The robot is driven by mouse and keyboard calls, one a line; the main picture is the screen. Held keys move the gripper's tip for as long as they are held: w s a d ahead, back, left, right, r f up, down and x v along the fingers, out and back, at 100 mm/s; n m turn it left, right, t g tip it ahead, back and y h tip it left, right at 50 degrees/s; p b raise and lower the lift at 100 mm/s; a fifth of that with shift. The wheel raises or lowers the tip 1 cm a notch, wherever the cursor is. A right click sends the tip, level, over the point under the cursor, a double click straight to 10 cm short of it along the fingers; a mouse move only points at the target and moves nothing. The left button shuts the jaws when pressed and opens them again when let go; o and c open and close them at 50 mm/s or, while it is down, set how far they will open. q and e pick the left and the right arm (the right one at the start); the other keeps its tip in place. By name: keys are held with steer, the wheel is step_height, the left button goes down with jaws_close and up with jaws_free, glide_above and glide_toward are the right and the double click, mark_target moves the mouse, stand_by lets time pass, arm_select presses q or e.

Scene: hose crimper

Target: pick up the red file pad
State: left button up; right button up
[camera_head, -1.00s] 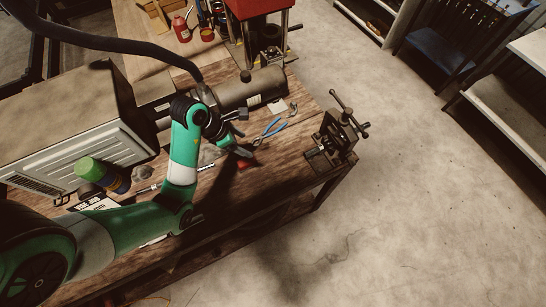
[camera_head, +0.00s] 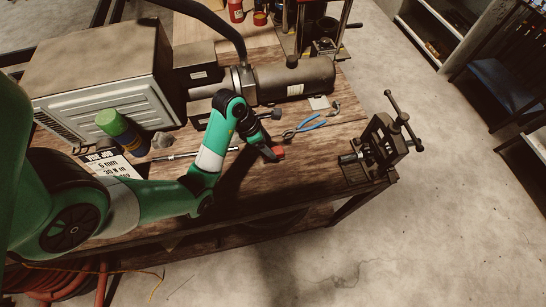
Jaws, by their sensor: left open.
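The red file pad (camera_head: 279,152) is a small red block on the wooden workbench (camera_head: 300,175), just in front of the blue-handled pliers (camera_head: 305,128). My left gripper (camera_head: 270,153) reaches down at it from the left, its dark fingers right beside the pad's left side. The gripper is open. The fingers hide part of the pad, and I cannot tell whether they touch it or straddle it. My right gripper is not in view.
A bench vise (camera_head: 375,150) stands at the bench's right corner. A grey crimper cylinder (camera_head: 295,80) lies behind the pliers. A green-topped can (camera_head: 120,130), a job card (camera_head: 110,165) and a long metal tool (camera_head: 185,154) are to the left. Bare wood lies in front.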

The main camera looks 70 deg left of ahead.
arm_select(q)
steer(key=x, duration=0.1)
steer(key=b+x, duration=0.1)
steer(key=x, duration=0.1)
steer(key=b+x, duration=0.1)
steer(key=shift+s+d+f, duration=0.15)
steer(key=shift+s+f, duration=0.05)
steer(key=shift+f, duration=0.25)
steer(key=shift+w+f, duration=0.15)
jaws_close()
